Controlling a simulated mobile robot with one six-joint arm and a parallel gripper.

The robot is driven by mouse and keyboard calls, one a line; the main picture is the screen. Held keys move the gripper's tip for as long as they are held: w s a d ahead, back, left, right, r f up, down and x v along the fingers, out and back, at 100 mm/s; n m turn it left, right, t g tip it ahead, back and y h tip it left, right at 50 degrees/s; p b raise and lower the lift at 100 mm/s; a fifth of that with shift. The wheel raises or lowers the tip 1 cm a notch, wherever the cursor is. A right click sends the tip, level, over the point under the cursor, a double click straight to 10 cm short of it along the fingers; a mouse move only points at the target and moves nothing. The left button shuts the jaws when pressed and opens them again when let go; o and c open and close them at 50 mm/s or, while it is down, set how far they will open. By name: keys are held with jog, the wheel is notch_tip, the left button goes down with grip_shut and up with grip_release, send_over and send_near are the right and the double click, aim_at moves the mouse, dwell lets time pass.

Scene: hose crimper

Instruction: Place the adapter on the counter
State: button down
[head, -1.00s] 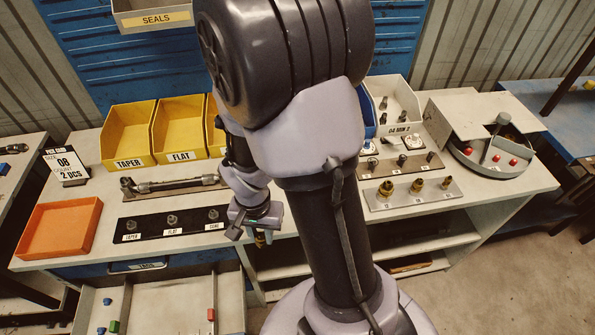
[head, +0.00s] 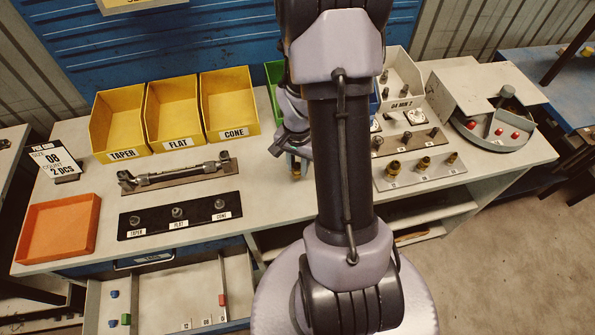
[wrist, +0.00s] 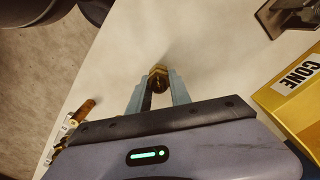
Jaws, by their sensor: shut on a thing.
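My gripper (wrist: 158,92) is shut on a brass adapter (wrist: 158,75), which shows between the two fingertips in the wrist view. In the head view my gripper (head: 296,168) is over the counter (head: 262,215), right of the yellow CONE bin, and the adapter is a small brass spot (head: 296,172) at its tip. Part of the gripper is hidden behind my arm. I cannot tell whether the adapter touches the counter.
Yellow bins TAPER (head: 120,125), FLAT (head: 174,118) and CONE (head: 229,104) stand at the back. The black holder strip (head: 155,222) and orange tray (head: 58,230) are at left. A plate of brass fittings (head: 418,173) is at right. Bare counter surrounds my gripper.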

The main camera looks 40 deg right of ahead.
aim_at(297, 172)
notch_tip(297, 172, down, 3)
jog(key=shift+f+b, duration=0.1)
jog(key=shift+b, duration=0.4)
jog(key=c, duration=1.6)
grip_release()
jog(key=shift+f, duration=0.1)
jog(key=o, duration=0.4)
jog(key=shift+r, duration=0.2)
